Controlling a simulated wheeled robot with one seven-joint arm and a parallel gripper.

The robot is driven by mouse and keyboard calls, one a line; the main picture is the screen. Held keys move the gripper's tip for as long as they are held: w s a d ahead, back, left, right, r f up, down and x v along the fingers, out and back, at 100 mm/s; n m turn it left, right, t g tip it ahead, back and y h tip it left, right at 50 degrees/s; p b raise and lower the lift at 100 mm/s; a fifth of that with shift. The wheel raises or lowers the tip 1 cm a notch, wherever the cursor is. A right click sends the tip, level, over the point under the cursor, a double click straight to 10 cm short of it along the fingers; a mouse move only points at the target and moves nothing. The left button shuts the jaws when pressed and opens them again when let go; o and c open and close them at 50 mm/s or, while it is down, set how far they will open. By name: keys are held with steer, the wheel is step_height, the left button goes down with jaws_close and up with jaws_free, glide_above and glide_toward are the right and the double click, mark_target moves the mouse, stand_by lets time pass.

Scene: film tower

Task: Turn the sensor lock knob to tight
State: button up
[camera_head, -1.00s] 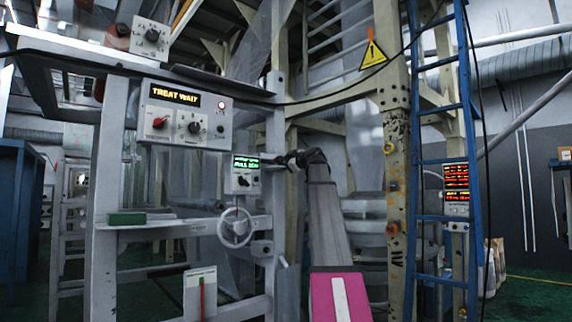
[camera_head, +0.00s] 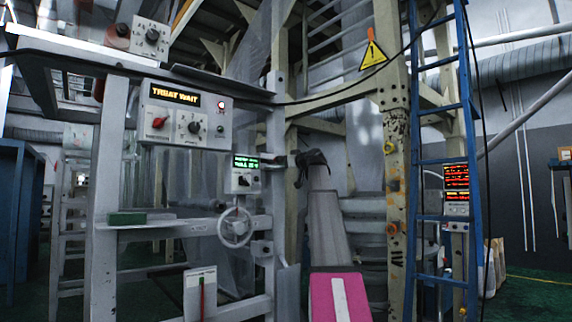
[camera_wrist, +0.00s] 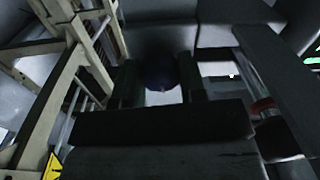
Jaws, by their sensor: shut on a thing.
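My gripper (camera_head: 288,160) is beside the upright frame post, just right of the small panel with the green display. In the wrist view, its two dark fingers (camera_wrist: 160,84) stand on either side of a dark, rounded knob (camera_wrist: 160,72), which I take to be the sensor lock knob. The gripper is shut on this knob. The view is dim, and I cannot read any marking or pointer on the knob. In the head view the knob is hidden at the gripper's tip.
The small green-display panel (camera_head: 243,174) and a handwheel (camera_head: 235,228) are left of my gripper. A larger control box (camera_head: 184,118) reads TREAT WAIT. A beige column (camera_head: 396,170) and blue ladder (camera_head: 465,140) stand to the right. A black cable hangs above.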

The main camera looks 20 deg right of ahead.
steer(key=m, duration=0.5)
steer(key=shift+m, duration=0.4)
steer(key=m, duration=0.4)
steer(key=shift+m, duration=0.4)
steer(key=o, duration=0.9)
steer(key=shift+s, duration=0.1)
steer(key=v, duration=1)
steer(key=shift+s+f, duration=0.15)
steer(key=shift+s, duration=0.2)
